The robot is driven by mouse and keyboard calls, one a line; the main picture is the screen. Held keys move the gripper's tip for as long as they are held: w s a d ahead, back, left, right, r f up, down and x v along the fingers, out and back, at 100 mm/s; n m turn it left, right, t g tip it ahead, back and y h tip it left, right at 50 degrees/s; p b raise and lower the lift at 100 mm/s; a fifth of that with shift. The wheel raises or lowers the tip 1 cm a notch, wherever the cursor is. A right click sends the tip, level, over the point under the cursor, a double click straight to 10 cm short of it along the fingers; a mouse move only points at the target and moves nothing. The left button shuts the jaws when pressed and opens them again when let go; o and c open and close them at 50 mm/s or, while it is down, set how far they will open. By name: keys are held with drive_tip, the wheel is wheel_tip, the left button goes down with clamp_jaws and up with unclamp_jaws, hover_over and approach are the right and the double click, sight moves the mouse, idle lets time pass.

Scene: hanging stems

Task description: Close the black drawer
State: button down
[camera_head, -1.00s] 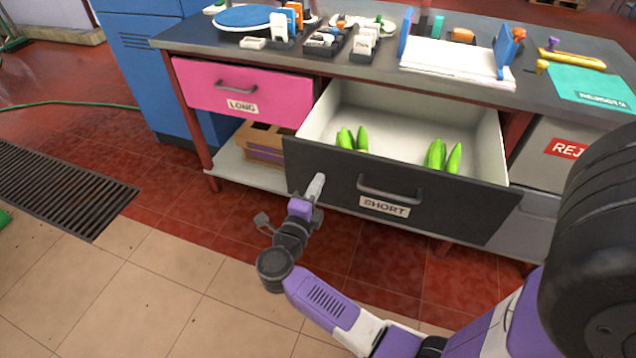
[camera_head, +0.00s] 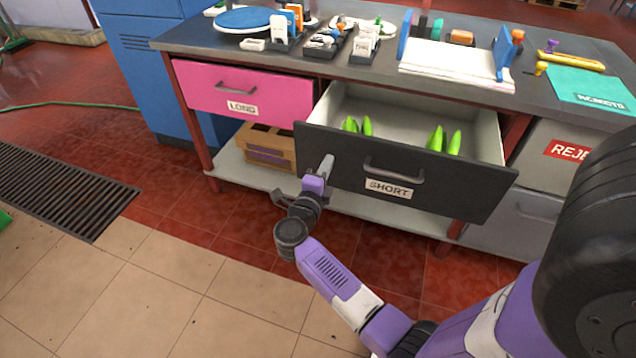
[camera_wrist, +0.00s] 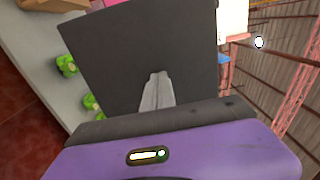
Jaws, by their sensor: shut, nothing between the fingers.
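The black drawer (camera_head: 440,196), labelled SHORT, is partly open, with its pale inside showing. Several green vegetables (camera_head: 437,139) lie in it. Its handle (camera_head: 393,171) is to the right of my gripper. My gripper (camera_head: 328,160) is shut and empty, its fingertips at the left part of the drawer front, touching or very close to it.
A pink drawer (camera_head: 240,92) labelled LONG is closed at the left. A grey drawer (camera_head: 560,150) with a red label is at the right. The bench top (camera_head: 380,72) holds trays, a white board and a teal folder. A wooden crate (camera_head: 266,147) sits on the lower shelf.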

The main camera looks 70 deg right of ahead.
sight(349, 124)
drive_tip(key=d+b, duration=0.1)
drive_tip(key=d, duration=0.6)
drive_tip(key=w+d+b, duration=0.1)
drive_tip(key=d, duration=0.6)
drive_tip(key=d+b, duration=0.1)
drive_tip(key=d, duration=0.6)
drive_tip(key=shift+w+d+f+b, duration=0.1)
drive_tip(key=shift+w+b, duration=0.25)
drive_tip(key=shift+b, duration=0.05)
drive_tip(key=shift+d, duration=0.45)
drive_tip(key=shift+d+r, duration=0.15)
drive_tip(key=shift+r, duration=0.1)
